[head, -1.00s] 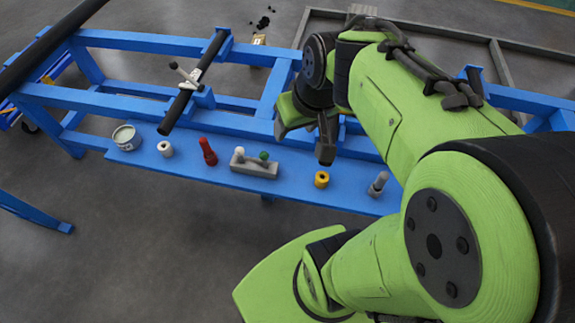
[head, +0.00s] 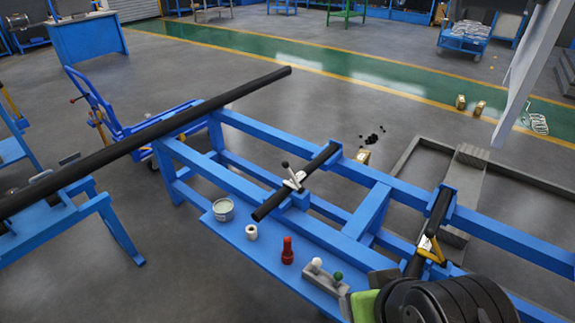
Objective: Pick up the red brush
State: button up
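The red brush (head: 287,251) stands upright on the blue lower shelf (head: 236,234) of the blue rack. It looks like a small red bottle-shaped piece with a wider base. A white ring-shaped piece stands to its left and a grey block to its right. My arm's black and green end (head: 425,299) is at the bottom right, to the right of the brush and apart from it. The gripper's fingers cannot be made out clearly there, and nothing shows in its hold.
A black bar (head: 298,180) with a clamp overhangs the shelf behind the brush. A long black pipe (head: 150,137) lies across the rack.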

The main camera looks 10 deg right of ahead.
aim_at(286, 240)
jog(key=z, duration=2.65)
jog(key=u, duration=0.9)
jog(key=k+j+u, duration=0.1)
jog(key=u, duration=1.2)
jog(key=j+u, duration=0.15)
jog(key=u, duration=0.3)
jog(key=i+j+u, duration=0.35)
jog(key=i, duration=0.15)
jog(key=i+j+u, duration=0.1)
jog(key=i+u, duration=0.25)
jog(key=i, duration=0.2)
